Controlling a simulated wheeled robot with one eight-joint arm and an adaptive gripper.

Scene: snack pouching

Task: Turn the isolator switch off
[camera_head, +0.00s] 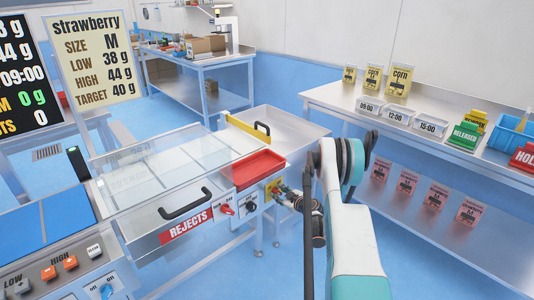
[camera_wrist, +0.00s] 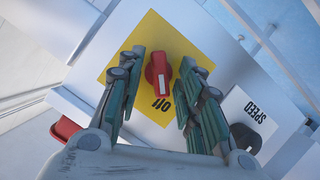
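The isolator switch is a red knob (camera_wrist: 158,72) on a yellow plate (camera_wrist: 180,50), upside down in the wrist view. The knob's white mark faces the word "off" on the plate. My gripper (camera_wrist: 167,78) is open, with one finger on each side of the knob and a visible gap to each. In the head view my gripper (camera_head: 282,193) is at the yellow plate (camera_head: 272,187) on the machine's right end. My fingers partly hide the plate, and the knob cannot be made out there.
A black SPEED dial (camera_wrist: 245,138) sits close beside my right-hand finger in the wrist view. A red part (camera_wrist: 65,129) stands out at lower left. In the head view a red knob (camera_head: 226,209) is beside the REJECTS drawer, and a red tray (camera_head: 258,165) lies above the panel.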

